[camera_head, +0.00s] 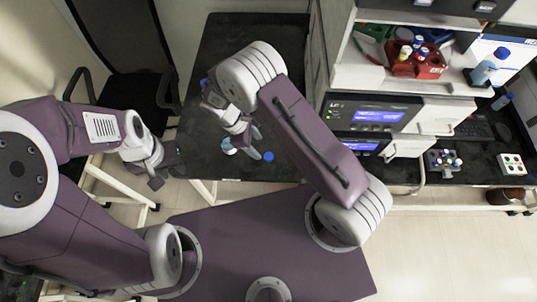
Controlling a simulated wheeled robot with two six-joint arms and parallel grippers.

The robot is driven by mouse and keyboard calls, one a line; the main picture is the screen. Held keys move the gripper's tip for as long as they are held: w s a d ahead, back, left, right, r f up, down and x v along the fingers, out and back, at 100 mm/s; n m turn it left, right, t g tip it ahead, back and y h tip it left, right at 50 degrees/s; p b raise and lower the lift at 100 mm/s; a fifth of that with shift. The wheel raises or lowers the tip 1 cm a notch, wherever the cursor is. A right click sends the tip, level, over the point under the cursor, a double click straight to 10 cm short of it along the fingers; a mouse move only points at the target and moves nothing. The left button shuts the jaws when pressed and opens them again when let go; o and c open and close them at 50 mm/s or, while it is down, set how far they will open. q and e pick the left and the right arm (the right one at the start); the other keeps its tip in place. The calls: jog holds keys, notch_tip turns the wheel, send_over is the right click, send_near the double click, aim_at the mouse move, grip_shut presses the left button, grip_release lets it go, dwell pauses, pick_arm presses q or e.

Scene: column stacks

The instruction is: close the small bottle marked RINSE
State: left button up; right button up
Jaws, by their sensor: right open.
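A small pale bottle (228,147) stands on the dark bench beside the fingers of my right gripper. I cannot read its marking or see its mouth clearly. A blue cap (268,157) lies on the bench just right of the fingers. My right gripper (246,150) reaches down over the bench and is open, with one finger between the bottle and the cap. My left gripper (166,170) is off the bench's left edge, with its dark fingers apart and nothing seen between them.
The dark bench (240,40) is mostly clear at the back. Instruments with blue screens (378,116) stand to its right. A black chair (120,45) is at the left.

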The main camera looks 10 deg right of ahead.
aim_at(268, 156)
jog(key=x, duration=0.3)
jog(key=shift+w+d+f, duration=0.1)
jog(key=shift+w+f, duration=0.05)
jog(key=p+x, duration=0.1)
jog(key=x, duration=0.4)
jog(key=shift+d, duration=0.2)
grip_shut()
